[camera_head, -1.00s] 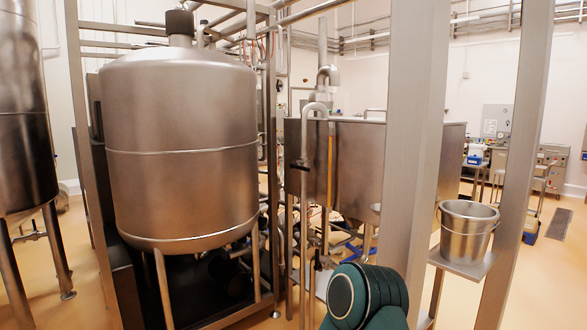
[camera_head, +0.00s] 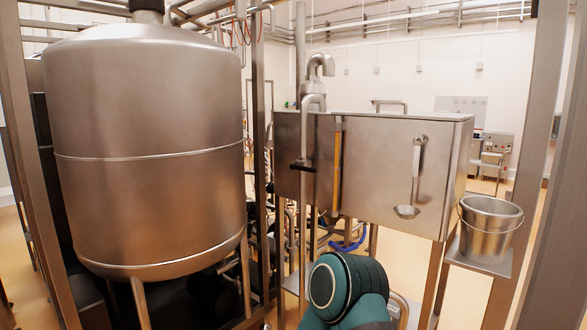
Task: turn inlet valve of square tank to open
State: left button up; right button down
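The square tank (camera_head: 375,175) is a box-shaped steel vessel in the middle right of the head view. A steel pipe (camera_head: 307,130) with a curved top runs down in front of its left end. A dark valve handle (camera_head: 302,167) sits on this pipe and lies roughly level across it. I cannot tell for certain that this is the inlet valve. A green arm link (camera_head: 340,285) of mine shows at the bottom centre, below the tank. Neither gripper is in view.
A large round tank (camera_head: 150,150) fills the left side, with a frame post (camera_head: 258,150) between it and the pipe. A ladle (camera_head: 416,175) hangs on the square tank's front. A steel bucket (camera_head: 488,230) stands on a shelf at the right, near another post (camera_head: 530,170).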

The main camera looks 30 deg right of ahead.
aim_at(294, 166)
jog(key=i+j+z, duration=0.1)
jog(key=i, duration=0.3)
jog(key=i+j+z, duration=0.1)
jog(key=i+j, duration=0.45)
jog(key=i, duration=0.2)
jog(key=i+l+z, duration=0.15)
jog(key=i+l, duration=0.25)
jog(key=i+l+z, duration=0.2)
jog(key=i+l, duration=0.15)
jog(key=i, duration=0.2)
jog(key=i+l, duration=0.1)
jog(key=l, duration=0.3)
jog(key=l+z, duration=0.15)
jog(key=l, duration=0.2)
jog(key=i+l, duration=0.15)
jog(key=l, duration=0.25)
jog(key=i+l+z, duration=0.1)
jog(key=l, duration=0.25)
